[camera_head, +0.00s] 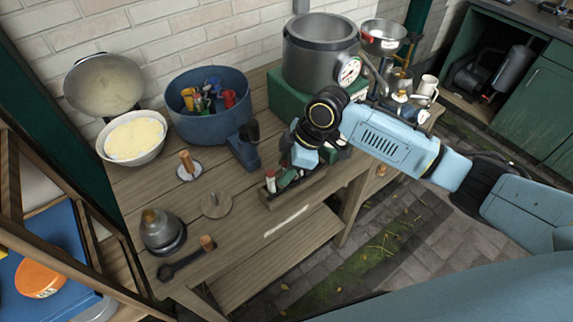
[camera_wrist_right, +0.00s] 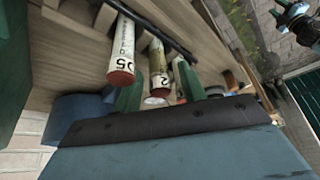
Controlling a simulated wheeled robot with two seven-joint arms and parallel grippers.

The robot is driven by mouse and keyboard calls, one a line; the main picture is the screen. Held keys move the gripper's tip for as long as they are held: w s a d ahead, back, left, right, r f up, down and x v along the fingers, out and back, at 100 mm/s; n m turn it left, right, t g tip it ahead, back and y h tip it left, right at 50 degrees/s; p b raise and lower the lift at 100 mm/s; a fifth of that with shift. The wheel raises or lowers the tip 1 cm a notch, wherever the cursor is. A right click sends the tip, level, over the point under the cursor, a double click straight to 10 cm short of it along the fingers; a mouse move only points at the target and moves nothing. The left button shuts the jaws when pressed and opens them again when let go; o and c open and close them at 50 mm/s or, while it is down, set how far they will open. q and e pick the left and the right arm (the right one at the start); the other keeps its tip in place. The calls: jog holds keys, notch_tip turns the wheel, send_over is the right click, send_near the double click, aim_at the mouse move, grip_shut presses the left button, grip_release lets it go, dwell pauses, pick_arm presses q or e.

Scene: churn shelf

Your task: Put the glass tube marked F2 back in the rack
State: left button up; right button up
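A wooden tube rack (camera_head: 290,190) stands at the table's front edge, with tubes with red and white ends (camera_head: 271,181) at its left end. In the right wrist view, a tube (camera_wrist_right: 122,50) with a red end carries a label that looks like "05". Beside it, a tube (camera_wrist_right: 158,68) with a red end has a label showing "2"; its letter is not clear. My right gripper (camera_head: 301,160) is over the rack. Its green fingers (camera_wrist_right: 161,92) stand apart on either side of the "2" tube, with gaps showing.
A blue pot (camera_head: 208,118) with colourful items and a dark blue object (camera_head: 246,150) stand behind the rack. A steel pot with a gauge (camera_head: 318,55) sits on a green block behind my right arm. The table left of the rack has some clear space.

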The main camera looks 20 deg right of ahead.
jog(key=v, duration=1.2)
jog(key=shift+r+p, duration=0.15)
jog(key=shift+p, duration=0.25)
